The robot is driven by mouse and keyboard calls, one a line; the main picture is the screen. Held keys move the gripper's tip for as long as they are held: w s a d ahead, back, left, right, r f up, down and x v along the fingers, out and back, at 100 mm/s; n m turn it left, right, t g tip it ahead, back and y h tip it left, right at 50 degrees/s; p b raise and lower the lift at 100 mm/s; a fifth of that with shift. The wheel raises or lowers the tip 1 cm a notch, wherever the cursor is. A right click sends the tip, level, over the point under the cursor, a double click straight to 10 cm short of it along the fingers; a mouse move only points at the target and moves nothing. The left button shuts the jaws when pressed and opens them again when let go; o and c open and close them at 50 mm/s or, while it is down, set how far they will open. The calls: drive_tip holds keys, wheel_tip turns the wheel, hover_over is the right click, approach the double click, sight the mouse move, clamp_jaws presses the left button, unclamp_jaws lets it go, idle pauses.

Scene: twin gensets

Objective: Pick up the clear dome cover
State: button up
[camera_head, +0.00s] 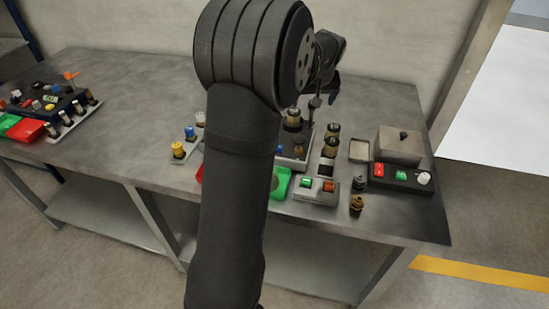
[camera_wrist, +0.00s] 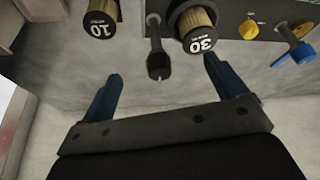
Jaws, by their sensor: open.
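I cannot make out a clear dome cover in either view; part of the bench is hidden behind my arm in the head view. My gripper (camera_wrist: 162,72) is open, with its two blue fingers apart and nothing visibly held. A black-tipped stem (camera_wrist: 158,64) shows between the fingers in the wrist view. A brass and black cylinder marked 30 (camera_wrist: 197,30) is just beyond the right finger, and one marked 10 (camera_wrist: 100,20) is beyond the left finger. In the head view my gripper (camera_head: 333,88) is above the back right of the bench, partly hidden by my wrist.
The metal bench (camera_head: 130,85) has free room at its back left. A control panel (camera_head: 52,105) stands at the far left. A box with a black knob (camera_head: 400,145) stands behind a black button box (camera_head: 400,178) at the right. A small button box (camera_head: 316,190) is near the front.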

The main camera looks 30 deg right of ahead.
drive_tip(key=s+a+r+m+g+y, duration=0.1)
drive_tip(key=s+a+r+m, duration=0.15)
drive_tip(key=a, duration=0.45)
drive_tip(key=s+a+r+m+g, duration=0.1)
drive_tip(key=s+a+m+g, duration=0.1)
drive_tip(key=s+a+m, duration=0.35)
drive_tip(key=s+a+r+m+g+y, duration=0.1)
drive_tip(key=s+a+r+m, duration=0.1)
drive_tip(key=a, duration=0.7)
drive_tip(key=f, duration=1.7)
drive_tip(key=shift+w+a+f, duration=0.15)
drive_tip(key=shift+w+f, duration=0.05)
drive_tip(key=shift+c, duration=0.2)
drive_tip(key=c, duration=1.1)
